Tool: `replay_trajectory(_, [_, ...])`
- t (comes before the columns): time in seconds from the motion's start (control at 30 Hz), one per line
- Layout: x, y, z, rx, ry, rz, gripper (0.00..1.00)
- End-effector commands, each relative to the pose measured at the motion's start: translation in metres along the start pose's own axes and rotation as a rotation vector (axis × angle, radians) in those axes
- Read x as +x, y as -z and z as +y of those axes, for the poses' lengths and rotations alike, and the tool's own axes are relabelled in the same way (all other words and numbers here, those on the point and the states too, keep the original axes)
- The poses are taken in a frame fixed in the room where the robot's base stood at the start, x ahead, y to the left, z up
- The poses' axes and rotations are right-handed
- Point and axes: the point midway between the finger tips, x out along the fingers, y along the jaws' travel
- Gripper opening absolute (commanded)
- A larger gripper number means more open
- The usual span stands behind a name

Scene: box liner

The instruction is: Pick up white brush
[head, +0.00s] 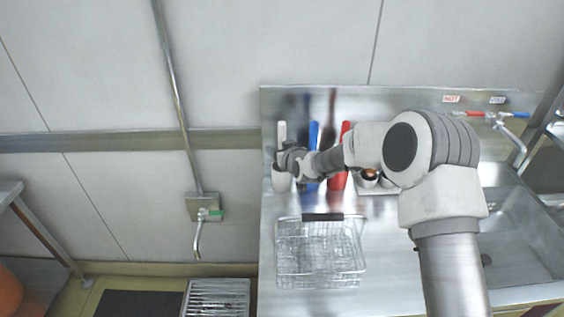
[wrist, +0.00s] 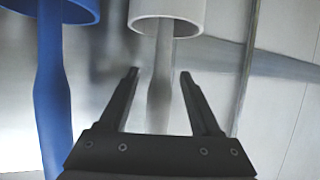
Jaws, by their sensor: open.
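The white brush stands at the back left of the steel counter, its pale handle (head: 281,131) upright above a white cylinder (head: 282,182). In the wrist view, which looks upside down, the white cylinder (wrist: 167,14) is at the top and the handle (wrist: 160,85) runs down from it. My gripper (wrist: 159,73) is open and empty, with one finger on each side of the handle in the picture. I cannot tell whether the handle is between the fingers or just beyond the tips. In the head view my gripper (head: 277,155) partly covers the brush.
A blue brush (head: 313,133) stands close beside the white one; its handle (wrist: 51,90) is also in the wrist view. A red brush (head: 346,128) is further right. A wire basket (head: 320,265) sits in front, and a sink (head: 525,235) is at the right.

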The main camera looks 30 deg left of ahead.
Motion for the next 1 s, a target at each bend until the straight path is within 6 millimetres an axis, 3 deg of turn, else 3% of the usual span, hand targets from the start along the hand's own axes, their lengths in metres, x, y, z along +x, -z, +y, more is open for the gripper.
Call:
replay_trajectory(0.4, [0.0102, -0.0009, 0.0004, 0.001, -0.001, -0.001, 0.65])
replay_trajectory(0.77, [0.0100, -0.0006, 0.0004, 0.001, -0.001, -0.001, 0.00])
replay_trajectory(1.0, [0.0099, -0.0001, 0.0004, 0.001, -0.001, 0.000, 0.00])
